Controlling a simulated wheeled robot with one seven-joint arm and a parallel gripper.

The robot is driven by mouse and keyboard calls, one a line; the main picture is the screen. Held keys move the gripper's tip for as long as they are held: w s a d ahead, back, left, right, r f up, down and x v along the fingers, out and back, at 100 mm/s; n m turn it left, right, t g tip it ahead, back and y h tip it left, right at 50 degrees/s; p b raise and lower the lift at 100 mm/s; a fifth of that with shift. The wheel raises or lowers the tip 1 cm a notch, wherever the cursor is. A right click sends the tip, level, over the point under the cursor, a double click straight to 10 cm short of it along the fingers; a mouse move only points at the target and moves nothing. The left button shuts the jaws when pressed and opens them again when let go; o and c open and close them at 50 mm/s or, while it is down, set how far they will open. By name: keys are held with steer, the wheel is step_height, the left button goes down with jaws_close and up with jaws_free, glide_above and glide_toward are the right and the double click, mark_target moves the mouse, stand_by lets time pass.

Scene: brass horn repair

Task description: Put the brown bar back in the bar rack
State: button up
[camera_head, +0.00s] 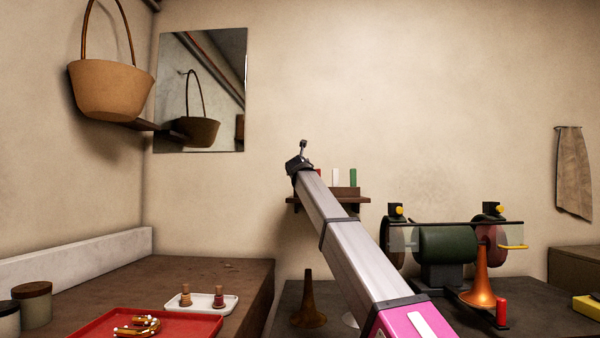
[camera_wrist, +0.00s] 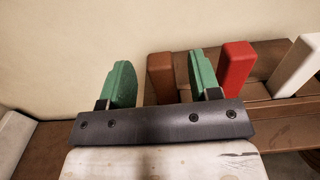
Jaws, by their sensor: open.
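The brown bar (camera_wrist: 160,76) stands upright in the wrist view, left of the red bar, in line with the other bars of the rack. Its foot is hidden behind my gripper's dark body, so I cannot see how it sits. My gripper (camera_wrist: 163,78) is open, with one green finger on each side of the brown bar and a gap on the left. The right finger is close to the bar; contact cannot be told. In the head view, my gripper (camera_head: 301,158) is at the left end of the bar rack (camera_head: 346,194), and the brown bar is not visible there.
The rack also holds a red bar (camera_wrist: 237,66), a white bar (camera_wrist: 299,64) and a green bar (camera_head: 353,177). A wall stands behind it. Below are a dark horn bell (camera_head: 309,305), a grinder (camera_head: 446,246) and a red tray (camera_head: 190,324). A basket (camera_head: 110,90) hangs upper left.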

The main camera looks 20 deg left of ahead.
steer(key=v, duration=0.6)
steer(key=shift+s, duration=0.35)
